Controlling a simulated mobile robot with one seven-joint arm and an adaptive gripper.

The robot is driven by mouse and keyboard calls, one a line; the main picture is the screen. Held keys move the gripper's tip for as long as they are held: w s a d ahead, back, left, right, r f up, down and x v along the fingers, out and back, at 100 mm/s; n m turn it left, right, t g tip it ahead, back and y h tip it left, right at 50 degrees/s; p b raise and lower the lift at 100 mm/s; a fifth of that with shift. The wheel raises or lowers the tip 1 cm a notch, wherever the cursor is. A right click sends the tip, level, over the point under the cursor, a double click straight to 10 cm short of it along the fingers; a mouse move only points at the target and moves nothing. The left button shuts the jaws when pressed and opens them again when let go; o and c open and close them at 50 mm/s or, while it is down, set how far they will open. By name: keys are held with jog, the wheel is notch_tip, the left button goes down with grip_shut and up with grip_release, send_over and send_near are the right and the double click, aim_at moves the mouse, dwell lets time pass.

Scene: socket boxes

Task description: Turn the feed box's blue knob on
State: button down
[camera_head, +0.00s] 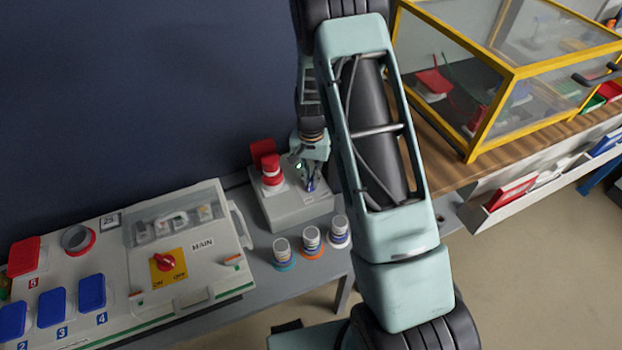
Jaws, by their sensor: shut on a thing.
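The feed box (283,211) is a small grey box on the bench, left of my arm's large link. A red mushroom-shaped button (271,170) stands on its left part, with a red piece behind it. My gripper (311,184) points down over the right part of the box, shut on the blue knob (310,184). Only a little blue shows between the fingers, so the knob's angle and markings cannot be read.
A distribution panel (118,239) with a red MAIN switch (166,263) and blue covers lies at left. Several small round plugs stand before the feed box, including an orange-based one (312,240). A yellow-framed clear case (465,95) stands at right.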

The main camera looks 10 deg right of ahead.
aim_at(311, 181)
jog(key=shift+m, duration=0.9)
jog(key=c, duration=2)
grip_release()
jog(key=shift+c, duration=0.2)
notch_tip(311, 181, up, 12)
